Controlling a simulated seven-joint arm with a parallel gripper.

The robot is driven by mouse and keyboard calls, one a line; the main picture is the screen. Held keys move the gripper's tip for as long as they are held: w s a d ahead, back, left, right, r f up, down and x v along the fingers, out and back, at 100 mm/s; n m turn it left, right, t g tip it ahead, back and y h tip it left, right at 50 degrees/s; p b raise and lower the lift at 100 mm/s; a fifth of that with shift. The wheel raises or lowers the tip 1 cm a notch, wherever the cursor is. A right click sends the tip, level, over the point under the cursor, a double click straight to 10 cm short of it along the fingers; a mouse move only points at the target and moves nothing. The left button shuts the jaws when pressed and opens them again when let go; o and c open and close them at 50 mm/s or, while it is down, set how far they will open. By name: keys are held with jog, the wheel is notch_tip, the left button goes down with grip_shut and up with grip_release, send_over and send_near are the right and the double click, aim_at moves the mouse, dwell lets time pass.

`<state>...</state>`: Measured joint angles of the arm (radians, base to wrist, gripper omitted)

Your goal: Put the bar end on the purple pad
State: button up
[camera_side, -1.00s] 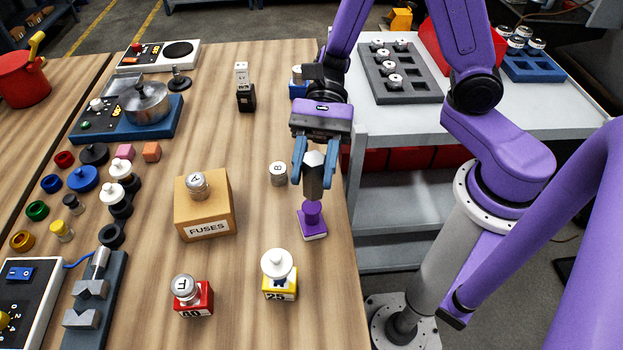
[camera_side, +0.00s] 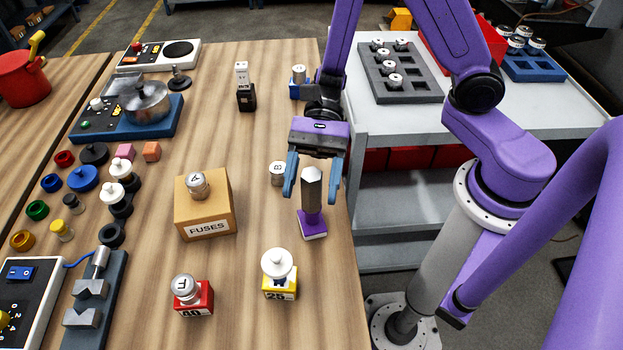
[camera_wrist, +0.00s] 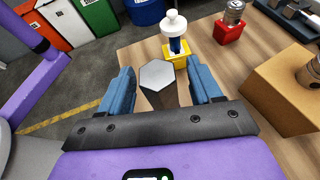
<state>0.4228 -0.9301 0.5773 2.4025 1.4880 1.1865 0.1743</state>
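The bar end (camera_side: 312,187) is a short grey hexagonal piece. In the side view it stands upright on the purple pad (camera_side: 313,229), which has a purple post or cap under the bar end. In the wrist view its hexagonal top (camera_wrist: 157,75) shows between the fingers, and the purple pad is hidden beneath it. My gripper (camera_side: 314,192) is open around the bar end, with blue fingers (camera_wrist: 160,88) spread on both sides and a gap visible on each side.
A yellow block (camera_side: 280,287) with a white knob, a red block (camera_side: 192,300) with a metal cap and the FUSES box (camera_side: 206,213) stand nearby. The table's right edge is close to the pad.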

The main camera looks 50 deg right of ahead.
jog(key=shift+r, duration=0.1)
jog(key=shift+w+d+r, duration=0.15)
jog(key=shift+d, duration=0.05)
jog(key=v, duration=1.1)
jog(key=s+d+n+t+h, duration=0.3)
jog(key=s+n, duration=0.4)
jog(key=n, duration=0.5)
jog(key=s+d+r+n+t+h, duration=0.1)
jog(key=s+d+n+t+h, duration=0.3)
jog(key=s+n+h, duration=0.3)
jog(key=d+n+h, duration=0.1)
jog(key=n, duration=0.4)
jog(key=shift+n, duration=0.3)
jog(key=shift+r, duration=0.15)
